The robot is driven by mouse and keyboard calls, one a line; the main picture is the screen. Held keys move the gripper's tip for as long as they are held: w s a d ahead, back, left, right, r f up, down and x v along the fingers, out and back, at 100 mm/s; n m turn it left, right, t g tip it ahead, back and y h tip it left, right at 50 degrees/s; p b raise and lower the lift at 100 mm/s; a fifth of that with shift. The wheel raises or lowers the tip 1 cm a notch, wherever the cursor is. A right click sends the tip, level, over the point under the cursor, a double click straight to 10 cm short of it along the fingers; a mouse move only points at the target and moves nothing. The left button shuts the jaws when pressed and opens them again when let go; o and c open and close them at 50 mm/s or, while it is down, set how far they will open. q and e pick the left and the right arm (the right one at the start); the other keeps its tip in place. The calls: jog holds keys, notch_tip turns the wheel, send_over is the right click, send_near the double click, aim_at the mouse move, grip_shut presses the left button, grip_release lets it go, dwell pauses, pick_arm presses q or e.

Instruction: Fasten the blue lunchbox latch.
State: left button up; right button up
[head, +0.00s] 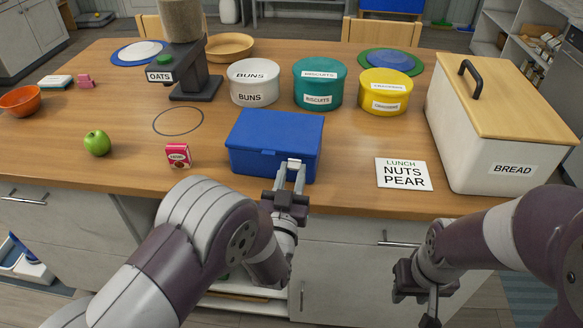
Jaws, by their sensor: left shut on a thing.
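The blue lunchbox (262,143) stands near the front edge of the table with its lid down. Its small pale latch (294,163) is on the front face, towards the right. My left gripper (291,174) reaches up to the front of the box with its fingertips at the latch, shut on it. The fingers partly cover the latch, so how it sits against the box is hard to see. My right gripper (425,300) hangs low in front of the counter, away from the box; the spread of its fingers is not clear.
A lunch note (404,174) and a bread bin (500,140) are right of the box. A small pink box (178,156) and a green apple (97,143) are left. Buns (254,83), biscuits (318,84) and yellow (385,92) tins stand behind, near the oats dispenser (190,85).

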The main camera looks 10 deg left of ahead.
pick_arm(q)
jog(key=r+g+p, duration=0.1)
jog(key=p, duration=0.1)
jog(key=g+p, duration=0.1)
jog(key=p, duration=0.1)
jog(key=shift+w+r+g, duration=0.3)
jog(key=shift+w+r, duration=0.05)
jog(key=shift+r, duration=0.05)
jog(key=shift+w+g+p, duration=0.25)
jog(key=shift+g+p, duration=0.45)
jog(key=shift+p, duration=0.55)
jog(key=shift+d+f, duration=0.1)
jog(key=o, duration=1.1)
jog(key=shift+c, duration=0.2)
jog(key=s+a+r, duration=0.1)
jog(key=s, duration=1.1)
jog(key=shift+s+r+b, duration=0.2)
jog(key=shift+r+b, duration=0.15)
jog(key=shift+b, duration=0.05)
